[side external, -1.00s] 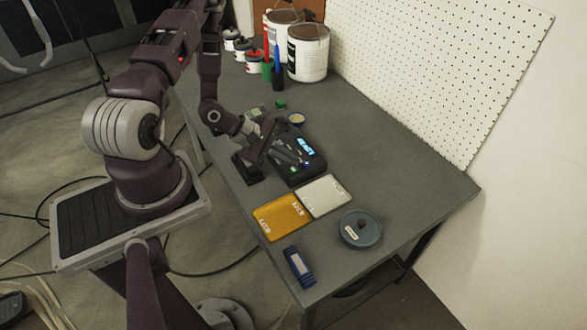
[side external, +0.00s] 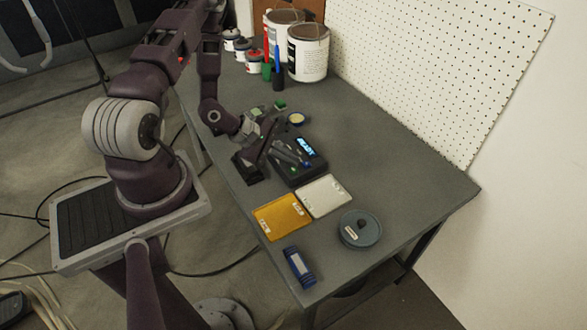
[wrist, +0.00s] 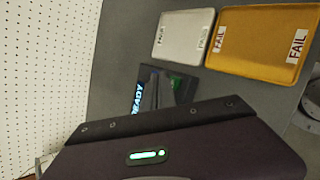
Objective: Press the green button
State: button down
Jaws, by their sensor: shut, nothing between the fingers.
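A black device (side external: 312,172) lies on the table with a lit blue READY display (side external: 307,146). The device also shows in the wrist view (wrist: 148,72), with its READY display (wrist: 138,98) and a green button (wrist: 176,84). My gripper (side external: 304,163) is shut and empty, low over the device. In the wrist view its dark fingers reach over the device just beside the green button. I cannot tell whether the fingertips touch the device.
A yellow FAIL tray (side external: 282,217) and a white tray (side external: 325,195) lie in front of the device. A round grey tin (side external: 360,229) and a blue object (side external: 299,267) are nearer. The table's right side is clear.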

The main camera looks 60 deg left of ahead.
aim_at(290, 169)
dwell(0.8)
jog(key=shift+f, duration=0.4)
jog(key=shift+f, duration=0.45)
dwell(0.4)
dwell(0.4)
jog(key=shift+r, duration=0.85)
jog(key=shift+r, duration=2.55)
